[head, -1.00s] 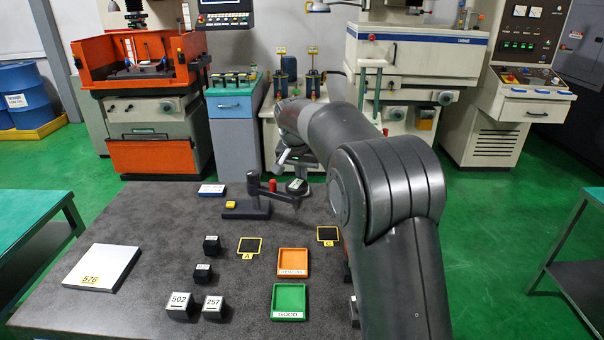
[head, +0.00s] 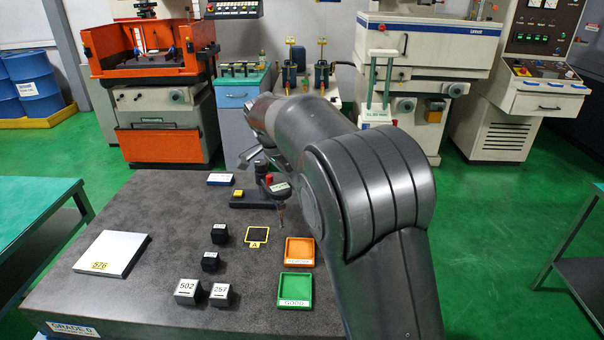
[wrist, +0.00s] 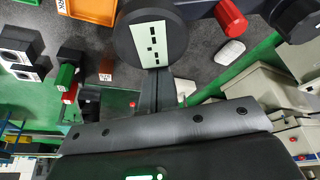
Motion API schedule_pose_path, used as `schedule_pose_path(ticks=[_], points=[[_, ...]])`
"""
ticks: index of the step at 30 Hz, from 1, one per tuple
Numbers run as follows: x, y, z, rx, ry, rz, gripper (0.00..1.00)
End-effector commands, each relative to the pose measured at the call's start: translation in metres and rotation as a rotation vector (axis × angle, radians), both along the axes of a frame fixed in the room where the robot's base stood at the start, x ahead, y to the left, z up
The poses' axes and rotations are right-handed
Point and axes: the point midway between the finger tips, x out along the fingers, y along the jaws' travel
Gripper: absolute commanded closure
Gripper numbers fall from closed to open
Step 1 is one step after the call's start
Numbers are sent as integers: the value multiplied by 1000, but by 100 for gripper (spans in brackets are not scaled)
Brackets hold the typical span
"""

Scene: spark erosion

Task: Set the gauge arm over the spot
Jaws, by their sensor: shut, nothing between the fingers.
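The gauge stand has a black base (head: 245,201) with a yellow button, an upright post and a swinging arm with a red knob (head: 268,180). The gauge (head: 281,187) hangs at the arm's end, its tip over bare table. The yellow-framed spot A (head: 257,235) lies in front, left of the tip. My gripper (head: 256,158) is shut and empty, beside the gauge arm and partly hidden by my arm. In the wrist view the round gauge head (wrist: 150,38) and red knob (wrist: 230,16) are close by; contact with my fingers is unclear.
Orange tray (head: 299,240) and green tray (head: 295,274) lie right of the spot. Small black blocks (head: 219,233) and numbered blocks (head: 187,287) stand left. A white plate (head: 111,238) lies far left. My arm covers the right side of the table.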

Motion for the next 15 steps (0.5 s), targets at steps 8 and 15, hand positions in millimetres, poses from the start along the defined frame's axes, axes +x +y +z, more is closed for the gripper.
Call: schedule_pose_path(ticks=[8,15], points=[[-21,31,-1,1,0,-245,100],[-31,51,-1,1,0,-409,100]])
